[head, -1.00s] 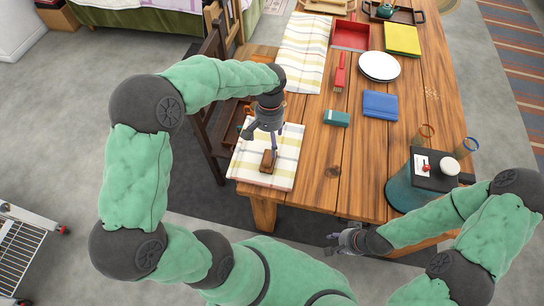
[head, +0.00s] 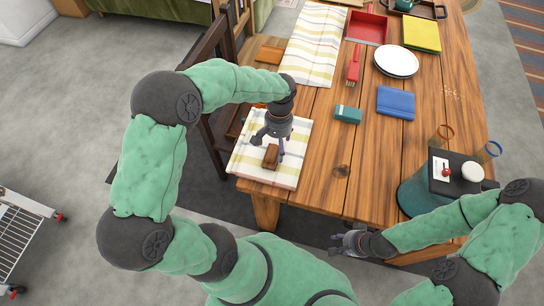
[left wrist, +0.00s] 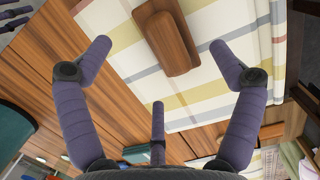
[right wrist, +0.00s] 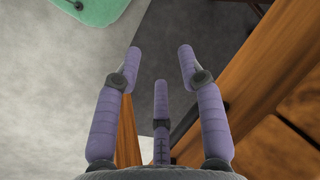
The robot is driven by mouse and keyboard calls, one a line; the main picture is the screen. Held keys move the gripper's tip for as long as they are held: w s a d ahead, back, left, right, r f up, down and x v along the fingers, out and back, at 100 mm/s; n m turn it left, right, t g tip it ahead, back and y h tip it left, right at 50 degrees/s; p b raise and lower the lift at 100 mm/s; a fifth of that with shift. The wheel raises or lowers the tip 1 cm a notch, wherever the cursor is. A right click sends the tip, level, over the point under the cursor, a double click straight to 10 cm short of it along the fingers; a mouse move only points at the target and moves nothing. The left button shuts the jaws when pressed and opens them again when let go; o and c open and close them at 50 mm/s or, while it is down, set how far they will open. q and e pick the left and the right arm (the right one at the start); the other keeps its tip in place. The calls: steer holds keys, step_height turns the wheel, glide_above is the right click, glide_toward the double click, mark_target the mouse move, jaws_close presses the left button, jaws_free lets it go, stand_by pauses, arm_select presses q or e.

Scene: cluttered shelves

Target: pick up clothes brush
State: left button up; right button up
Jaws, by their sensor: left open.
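The clothes brush (head: 271,156) is a small brown wooden block with a handle. It lies on a striped cloth (head: 288,176) at the near left corner of the wooden table. My left gripper (head: 269,146) is open just above and beside the brush. In the left wrist view the brush (left wrist: 167,40) lies beyond and between the spread fingers (left wrist: 160,52), not touched by them as far as I can see. My right gripper (head: 337,243) is open and empty off the table's near edge; its spread fingers show in the right wrist view (right wrist: 159,58).
A teal box (head: 347,114), a blue folded item (head: 395,103), a red brush (head: 354,66), white plates (head: 397,61) and a red dustpan (head: 367,27) lie farther back. A chair (head: 212,90) stands at the table's left. Bare tabletop lies right of the cloth.

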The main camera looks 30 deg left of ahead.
mark_target(275, 151)
arm_select(q)
steer(key=shift+s+f+b, duration=0.25)
steer(key=shift+f+b, duration=0.4)
steer(key=shift+f, duration=0.75)
steer(key=shift+s+f+b, duration=0.2)
steer(key=shift+f+b, duration=0.4)
steer(key=shift+f, duration=0.75)
steer(key=c, duration=1.3)
